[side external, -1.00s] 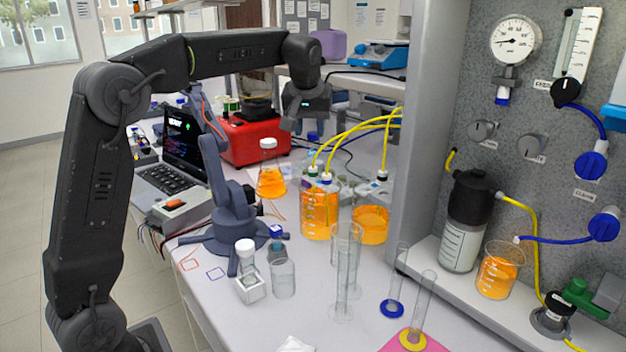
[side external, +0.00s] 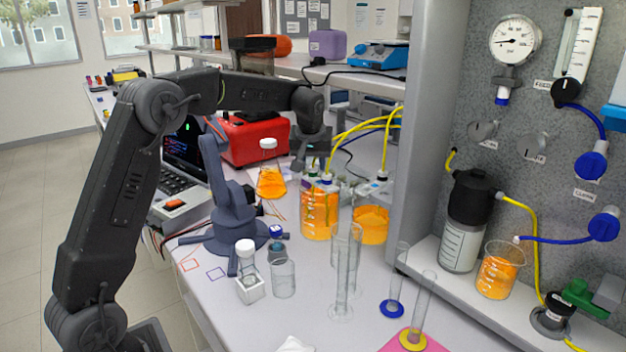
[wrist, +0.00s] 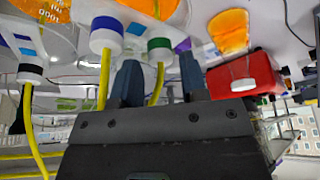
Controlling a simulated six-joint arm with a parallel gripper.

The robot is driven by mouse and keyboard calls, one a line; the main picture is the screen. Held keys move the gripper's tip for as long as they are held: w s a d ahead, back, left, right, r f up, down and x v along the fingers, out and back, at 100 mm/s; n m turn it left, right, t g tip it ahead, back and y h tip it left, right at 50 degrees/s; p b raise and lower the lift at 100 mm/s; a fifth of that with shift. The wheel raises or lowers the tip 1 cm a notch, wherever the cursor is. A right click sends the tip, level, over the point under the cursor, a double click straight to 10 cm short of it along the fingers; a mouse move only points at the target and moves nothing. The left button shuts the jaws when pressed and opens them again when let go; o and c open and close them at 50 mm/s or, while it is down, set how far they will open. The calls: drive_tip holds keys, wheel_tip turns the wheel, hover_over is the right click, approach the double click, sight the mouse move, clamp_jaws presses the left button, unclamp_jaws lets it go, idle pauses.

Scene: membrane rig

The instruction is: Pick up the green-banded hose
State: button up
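In the wrist view the green-banded hose (wrist: 158,48) has a white end cap with a green band and a yellow tube. Its tube runs between the two fingertips of my gripper (wrist: 160,72), with gaps showing on both sides. The fingers are apart and do not appear to grip it. A blue-banded hose (wrist: 106,36) stands just left of the left finger. In the side view my gripper (side external: 309,165) is low over the orange-filled beaker (side external: 319,215) that holds hose ends; the arm partly hides the hoses there.
A black-banded hose (wrist: 30,70) is farther left in the wrist view. An orange flask (side external: 271,181) and red device (side external: 255,138) stand beside my gripper. A second orange beaker (side external: 370,226) and tall glass cylinders (side external: 346,265) stand nearby. The panel wall is to the right.

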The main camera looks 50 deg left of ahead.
drive_tip(key=shift+x, duration=1.3)
drive_tip(key=shift+c, duration=0.5)
drive_tip(key=c, duration=0.6)
wheel_tip(320, 180, up, 18)
